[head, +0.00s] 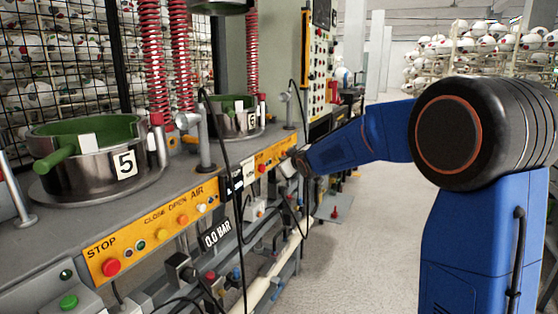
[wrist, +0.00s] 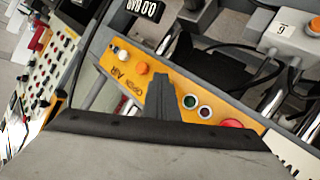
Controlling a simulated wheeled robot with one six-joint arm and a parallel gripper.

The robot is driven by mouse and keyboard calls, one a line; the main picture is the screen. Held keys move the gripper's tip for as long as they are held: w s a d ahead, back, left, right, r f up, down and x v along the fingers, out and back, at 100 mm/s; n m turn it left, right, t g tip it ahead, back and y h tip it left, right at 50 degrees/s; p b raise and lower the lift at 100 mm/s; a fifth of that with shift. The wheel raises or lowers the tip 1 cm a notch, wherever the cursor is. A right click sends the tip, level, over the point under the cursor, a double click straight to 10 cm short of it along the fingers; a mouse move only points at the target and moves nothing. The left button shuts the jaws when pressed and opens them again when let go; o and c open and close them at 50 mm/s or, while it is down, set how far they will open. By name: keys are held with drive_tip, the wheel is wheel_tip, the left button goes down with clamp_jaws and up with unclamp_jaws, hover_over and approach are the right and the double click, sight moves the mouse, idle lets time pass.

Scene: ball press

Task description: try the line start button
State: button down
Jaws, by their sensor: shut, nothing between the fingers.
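My gripper (head: 289,168) is at the end of my blue arm, small in the head view, in front of the second press's yellow panel (head: 268,158). In the wrist view the dark shut fingers (wrist: 183,45) overlap a yellow panel (wrist: 163,98) and hide part of it. That panel has a white button (wrist: 122,56), an orange button (wrist: 142,68), a green one (wrist: 190,102) and a red one (wrist: 232,124). No button is legibly marked as line start. Whether the fingertips touch anything cannot be told. A green button (head: 68,301) sits on a grey box at lower left.
The near press (head: 100,160) bears a 5 plate; its yellow panel (head: 150,232) has a red stop button (head: 111,267). Black cables (head: 228,150) hang before the bench. A tall button panel (head: 320,65) stands farther back.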

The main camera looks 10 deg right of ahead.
drive_tip(key=shift+d, duration=0.1)
idle(0.4)
drive_tip(key=shift+s+d, duration=0.5)
drive_tip(key=shift+d, duration=0.05)
drive_tip(key=shift+s+d, duration=0.75)
drive_tip(key=shift+d, duration=0.3)
drive_tip(key=shift+s+d, duration=0.7)
drive_tip(key=shift+d, duration=0.3)
